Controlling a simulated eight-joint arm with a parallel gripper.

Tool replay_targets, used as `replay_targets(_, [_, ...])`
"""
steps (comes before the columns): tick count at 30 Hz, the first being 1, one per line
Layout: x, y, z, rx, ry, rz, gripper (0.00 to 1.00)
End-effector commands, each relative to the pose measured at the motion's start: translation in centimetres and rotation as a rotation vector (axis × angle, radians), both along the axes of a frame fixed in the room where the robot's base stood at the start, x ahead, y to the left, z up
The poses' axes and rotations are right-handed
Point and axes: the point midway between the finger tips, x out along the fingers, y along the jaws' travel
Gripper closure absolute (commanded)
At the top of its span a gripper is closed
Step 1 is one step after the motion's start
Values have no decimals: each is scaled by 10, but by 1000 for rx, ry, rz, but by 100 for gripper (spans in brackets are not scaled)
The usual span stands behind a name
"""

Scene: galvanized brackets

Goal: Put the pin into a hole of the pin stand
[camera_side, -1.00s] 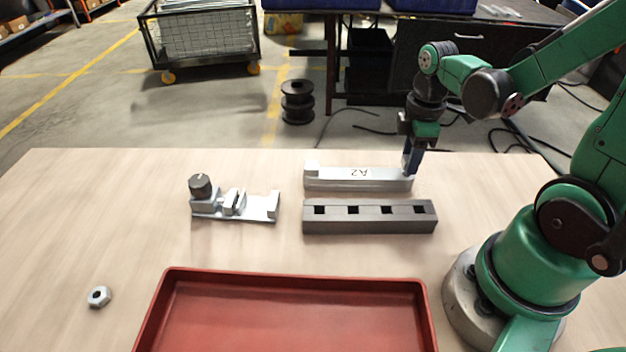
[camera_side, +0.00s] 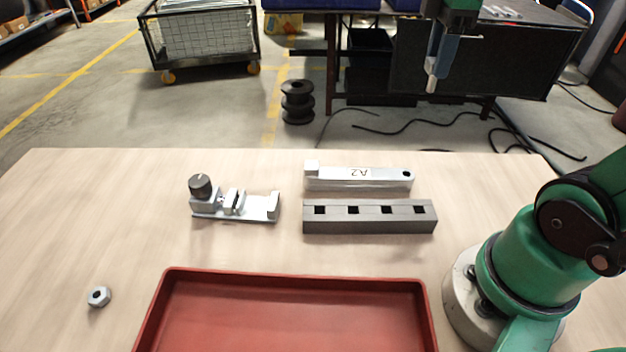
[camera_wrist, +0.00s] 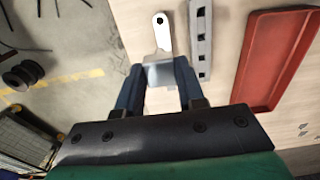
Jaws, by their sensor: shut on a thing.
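My gripper (camera_side: 436,70) is raised high above the far edge of the table, at the top of the side view. It is shut on a light grey pin (camera_side: 431,84), whose lower end sticks out below the fingers. In the wrist view the pin (camera_wrist: 158,72) sits between the two fingertips. The pin stand (camera_side: 345,228) is a dark grey block with a row of several square holes that look empty. It lies on the table, well below my gripper, and also shows in the wrist view (camera_wrist: 201,18).
A silver bracket marked A2 (camera_side: 335,183), with a hole at its right end, lies behind the stand. A small silver clamp (camera_side: 236,206) with a dark knob is to the left. A nut (camera_side: 99,297) is front left. A red tray (camera_side: 290,277) is in front.

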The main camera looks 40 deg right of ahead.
Motion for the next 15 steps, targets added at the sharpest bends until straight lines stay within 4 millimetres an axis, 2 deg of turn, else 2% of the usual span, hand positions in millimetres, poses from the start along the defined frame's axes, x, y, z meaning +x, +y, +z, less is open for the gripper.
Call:
replay_targets(2, [-1, 1, 5, 0, 0, 0, 100])
replay_targets(5, [-7, 8, -1, 0, 0, 2, 100])
replay_targets(15, [-50, 50, -78, 0, 0, 3, 100])
